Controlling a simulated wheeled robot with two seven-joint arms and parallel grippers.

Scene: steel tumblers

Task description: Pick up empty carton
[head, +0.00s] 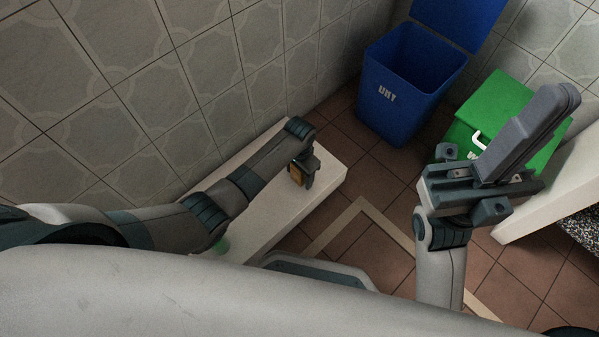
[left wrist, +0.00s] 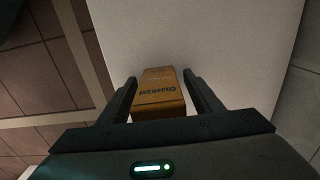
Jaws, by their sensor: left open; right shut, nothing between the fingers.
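The carton (left wrist: 160,95) is a small orange-brown box with dark lettering on the white bench. In the left wrist view it lies between the two fingers of my open left gripper (left wrist: 160,77), with a small gap on each side. In the head view the carton (head: 296,175) is partly hidden by my left gripper (head: 308,172), which is low over the bench. Whether the carton is empty cannot be seen. My right gripper (head: 540,115) is shut and empty, raised at the right in front of the green bin.
The white bench (head: 323,178) runs along the tiled wall. A blue bin (head: 395,95) with its lid open stands beyond it. A green bin (head: 492,95) with a white handle is at the right. Brown floor tiles lie between.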

